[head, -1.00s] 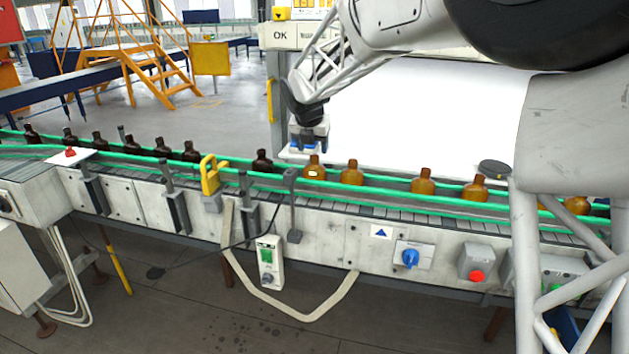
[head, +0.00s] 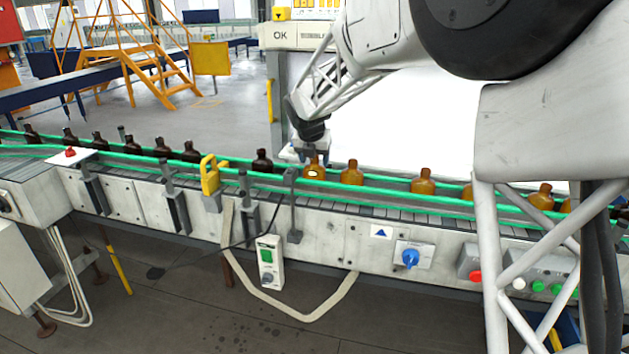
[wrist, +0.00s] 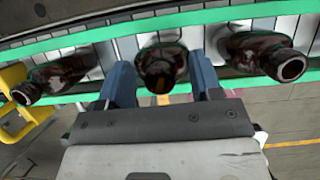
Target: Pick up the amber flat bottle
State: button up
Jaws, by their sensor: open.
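An amber bottle (head: 315,169) with a small pale mark stands upright on the conveyor in the head view. My gripper (head: 312,157) is low at this bottle's neck and shoulder, and its fingertips are partly hidden there. In the wrist view my gripper (wrist: 163,78) is open, with one blue finger on each side of the middle bottle (wrist: 160,68). I cannot tell whether either finger touches the glass. Another amber bottle (head: 352,173) stands just to the right. Which bottle is flat is not clear from its shape here.
A darker bottle (head: 262,161) stands to the left, and more amber bottles (head: 423,182) stand to the right. Green guide rails (head: 385,200) run along the conveyor. A yellow clamp (head: 210,177) and a grey post (head: 291,215) stand at its front edge.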

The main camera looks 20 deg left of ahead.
jog(key=shift+c, duration=0.4)
grip_shut()
jog(key=shift+r, duration=0.2)
notch_tip(320, 180, up, 12)
jog(key=s+d, duration=0.4)
jog(key=s, duration=0.4)
jog(key=s+d, duration=0.4)
jog(key=s, duration=0.4)
jog(key=shift+f, duration=0.2)
dwell(0.4)
jog(key=shift+d, duration=0.1)
jog(key=shift+w+d, duration=0.1)
dwell(0.5)
